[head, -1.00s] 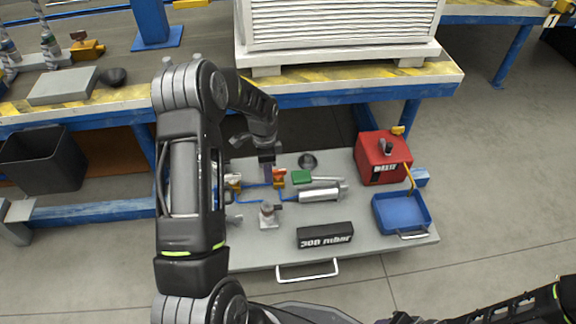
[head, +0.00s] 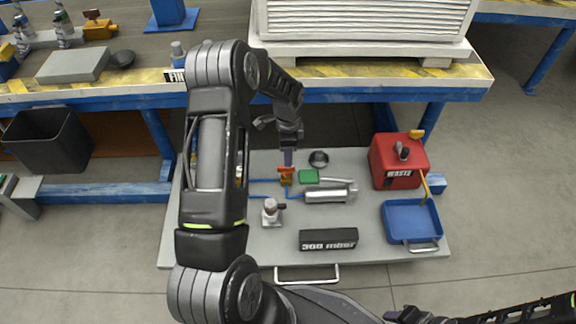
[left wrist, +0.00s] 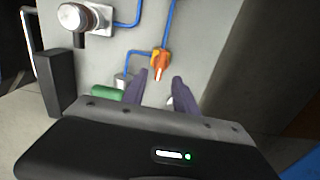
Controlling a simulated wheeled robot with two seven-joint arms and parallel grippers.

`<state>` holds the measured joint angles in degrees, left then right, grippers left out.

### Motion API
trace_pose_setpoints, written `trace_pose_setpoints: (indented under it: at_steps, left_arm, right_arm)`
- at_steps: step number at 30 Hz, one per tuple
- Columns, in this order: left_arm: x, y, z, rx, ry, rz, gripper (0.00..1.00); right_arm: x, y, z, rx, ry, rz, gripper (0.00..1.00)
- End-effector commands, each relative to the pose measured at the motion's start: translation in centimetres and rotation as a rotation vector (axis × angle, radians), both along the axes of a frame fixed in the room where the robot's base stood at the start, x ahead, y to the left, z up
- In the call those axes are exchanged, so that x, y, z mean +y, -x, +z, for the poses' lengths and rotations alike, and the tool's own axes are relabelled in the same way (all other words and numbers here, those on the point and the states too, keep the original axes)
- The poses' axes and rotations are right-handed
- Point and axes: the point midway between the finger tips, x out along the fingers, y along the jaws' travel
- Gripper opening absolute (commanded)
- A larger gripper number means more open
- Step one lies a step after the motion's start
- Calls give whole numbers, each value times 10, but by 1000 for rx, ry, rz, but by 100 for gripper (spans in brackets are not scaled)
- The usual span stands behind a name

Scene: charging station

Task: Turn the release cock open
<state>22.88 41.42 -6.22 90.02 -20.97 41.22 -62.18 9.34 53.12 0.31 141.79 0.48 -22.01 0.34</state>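A cock with a brass body and an orange-red handle (head: 286,171) sits on the grey cart top, joined to blue tubing. It also shows in the left wrist view (left wrist: 160,61), beyond the fingertips. My left gripper (head: 288,158) points down over it. In the left wrist view its two fingers (left wrist: 160,82) are apart with nothing between them. I cannot tell whether the fingers touch the handle. A second brass-coloured fitting is mostly hidden behind my left arm. My right gripper (head: 402,315) is at the bottom edge, partly cut off; its fingers are unclear.
A green block (head: 309,177) and a silver cylinder (head: 326,196) lie right of the cock. A knobbed fitting (head: 270,212) stands in front. A black 300 mbar block (head: 328,239), red waste can (head: 398,163) and blue tray (head: 411,224) are further right. A workbench (head: 390,78) stands behind.

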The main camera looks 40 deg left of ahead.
Motion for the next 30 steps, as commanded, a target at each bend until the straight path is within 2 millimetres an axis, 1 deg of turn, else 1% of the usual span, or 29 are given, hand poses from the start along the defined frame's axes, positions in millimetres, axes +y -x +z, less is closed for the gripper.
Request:
trace_pose_setpoints:
  at_steps: [1, 3, 6, 10, 14, 21, 23, 30]
  left_arm:
    - [0, 1, -12, 3, 1, 0, 35]
    - [0, 1, -24, 4, 0, 0, 35]
    - [0, 1, -39, 2, 1, 0, 35]
    - [0, 1, -54, 2, 1, 1, 35]
    - [0, 0, -59, 0, 0, 1, 35]
    - [0, 0, -59, 0, 0, 1, 35]
    - [0, 0, -59, 0, 0, 1, 30]
    - [0, 0, -59, 0, 0, 0, 11]
  right_arm:
    - [0, 0, -6, -1, 0, 0, 36]
    - [0, -1, -12, -3, 1, -1, 36]
    - [0, -2, -18, -5, 1, -3, 36]
    - [1, -3, -24, -9, 2, -4, 36]
    - [1, -4, -25, -11, 2, -5, 36]
    - [1, -4, -25, -12, 2, -5, 36]
    - [1, -4, -25, -12, 2, -5, 36]
    - [1, -4, -25, -12, 2, -5, 36]
